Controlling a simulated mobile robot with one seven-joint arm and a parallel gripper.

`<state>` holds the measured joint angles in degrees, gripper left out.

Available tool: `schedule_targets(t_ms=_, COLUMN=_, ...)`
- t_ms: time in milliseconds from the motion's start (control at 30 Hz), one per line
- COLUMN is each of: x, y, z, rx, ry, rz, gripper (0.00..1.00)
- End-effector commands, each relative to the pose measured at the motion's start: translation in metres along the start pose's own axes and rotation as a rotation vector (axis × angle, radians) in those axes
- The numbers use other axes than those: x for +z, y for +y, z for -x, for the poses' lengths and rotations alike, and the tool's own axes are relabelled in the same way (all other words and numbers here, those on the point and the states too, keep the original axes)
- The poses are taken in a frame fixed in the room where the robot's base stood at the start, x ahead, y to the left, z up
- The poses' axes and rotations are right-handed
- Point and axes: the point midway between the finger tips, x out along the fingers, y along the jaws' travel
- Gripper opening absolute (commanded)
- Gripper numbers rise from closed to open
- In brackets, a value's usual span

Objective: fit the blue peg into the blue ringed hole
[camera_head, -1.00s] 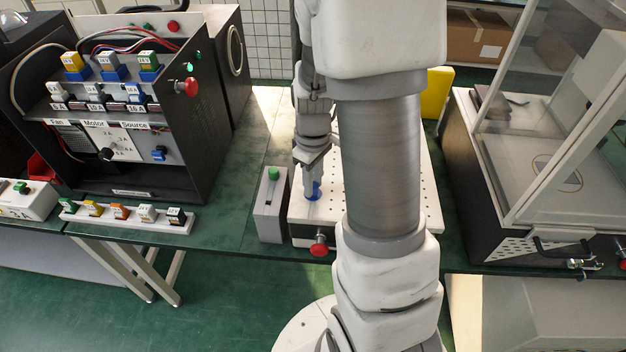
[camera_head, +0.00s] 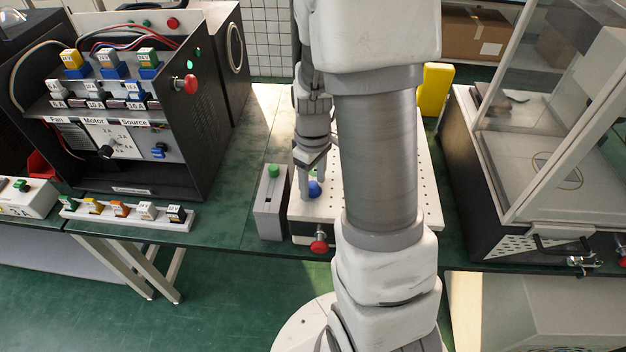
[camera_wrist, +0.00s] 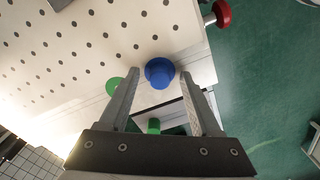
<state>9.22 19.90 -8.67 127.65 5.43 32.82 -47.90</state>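The blue peg (camera_wrist: 160,72) shows in the wrist view as a round blue top near the front edge of the white perforated board (camera_wrist: 75,60). It also shows in the head view (camera_head: 315,188). Blue surrounds its top in the wrist view; I cannot tell peg from ring there, nor how deep the peg sits. No separate blue ringed hole is visible. My gripper (camera_head: 311,174) is over the board. Its fingers are spread, one on each side of the peg, with gaps showing in the wrist view.
A green piece (camera_wrist: 113,86) is partly behind one finger. A grey box with a green knob (camera_head: 273,172) stands left of the board. A red knob (camera_head: 319,242) sticks out at the board's front. A black panel unit (camera_head: 200,120) stands left, a glass-sided case (camera_head: 490,190) right.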

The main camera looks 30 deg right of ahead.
Motion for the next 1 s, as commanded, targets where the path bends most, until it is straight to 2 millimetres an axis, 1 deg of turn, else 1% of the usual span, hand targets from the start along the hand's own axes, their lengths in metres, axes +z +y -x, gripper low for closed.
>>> schedule_targets(t_ms=167, x=0.0, y=0.0, z=0.001, rx=0.0, ry=0.001, rz=0.0, gripper=0.64)
schedule_targets(t_ms=233, x=0.0, y=0.0, z=0.004, rx=0.001, ry=0.002, rz=0.0, gripper=0.64)
schedule_targets(t_ms=367, x=-0.001, y=0.001, z=0.02, rx=0.002, ry=0.004, rz=0.001, gripper=0.64)
schedule_targets(t_ms=467, x=-0.002, y=0.001, z=0.041, rx=0.005, ry=0.006, rz=0.0, gripper=0.64)
schedule_targets(t_ms=800, x=-0.001, y=0.001, z=0.125, rx=0.004, ry=0.005, rz=0.001, gripper=0.64)
schedule_targets(t_ms=900, x=-0.001, y=0.001, z=0.145, rx=0.003, ry=0.004, rz=0.001, gripper=0.64)
schedule_targets(t_ms=1000, x=-0.001, y=0.0, z=0.159, rx=0.002, ry=0.003, rz=0.001, gripper=0.64)
